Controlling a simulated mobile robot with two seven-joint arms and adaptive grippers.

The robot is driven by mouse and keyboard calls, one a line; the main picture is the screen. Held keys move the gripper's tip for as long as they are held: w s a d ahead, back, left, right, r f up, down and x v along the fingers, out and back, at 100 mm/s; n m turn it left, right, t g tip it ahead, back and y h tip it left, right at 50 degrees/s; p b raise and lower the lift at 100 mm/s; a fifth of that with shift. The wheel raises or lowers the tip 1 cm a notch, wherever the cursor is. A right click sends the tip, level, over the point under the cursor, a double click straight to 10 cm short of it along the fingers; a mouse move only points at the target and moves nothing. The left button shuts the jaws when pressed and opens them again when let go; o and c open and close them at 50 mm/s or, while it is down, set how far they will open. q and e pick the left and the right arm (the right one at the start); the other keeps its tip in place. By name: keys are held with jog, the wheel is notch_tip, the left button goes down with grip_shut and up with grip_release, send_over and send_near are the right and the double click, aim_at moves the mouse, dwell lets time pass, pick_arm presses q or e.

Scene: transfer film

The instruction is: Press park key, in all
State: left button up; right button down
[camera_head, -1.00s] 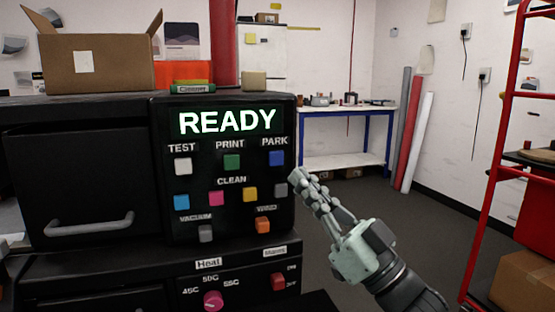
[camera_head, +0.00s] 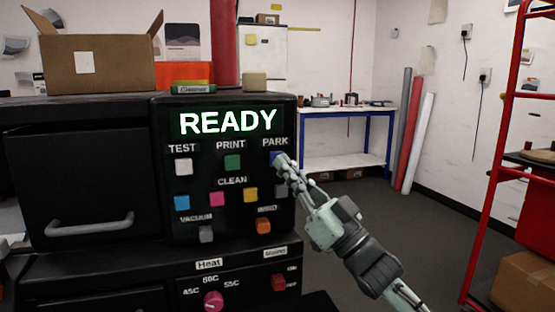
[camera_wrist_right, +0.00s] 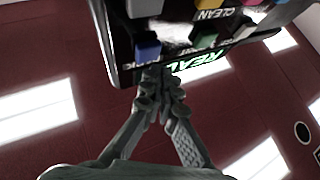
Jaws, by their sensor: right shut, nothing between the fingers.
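The black control panel (camera_head: 240,262) has a lit READY display (camera_head: 228,122) and labelled keys. The blue park key (camera_head: 273,157) sits under the PARK label, partly hidden by my right gripper (camera_head: 282,163). My right gripper is shut and empty, its fingertips at the key's lower right in the head view. In the right wrist view the blue key (camera_wrist_right: 147,46) shows just past the closed fingertips (camera_wrist_right: 156,76). I cannot tell whether they touch it. My left gripper is in neither view.
Other keys are close by: the green print key (camera_head: 232,162), white test key (camera_head: 183,166), yellow key (camera_head: 250,194) and orange key (camera_head: 263,225). A cardboard box (camera_head: 110,65) stands on top of the machine. A red rack (camera_head: 490,190) stands at the right.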

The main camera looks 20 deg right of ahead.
dwell(1.3)
jog(key=shift+w, duration=0.1)
jog(key=shift+w, duration=0.35)
jog(key=shift+w, duration=0.45)
dwell(0.6)
dwell(0.4)
jog(key=shift+s+p, duration=0.45)
jog(key=shift+s, duration=0.45)
jog(key=s+p, duration=0.1)
jog(key=s, duration=0.4)
jog(key=shift+d, duration=0.1)
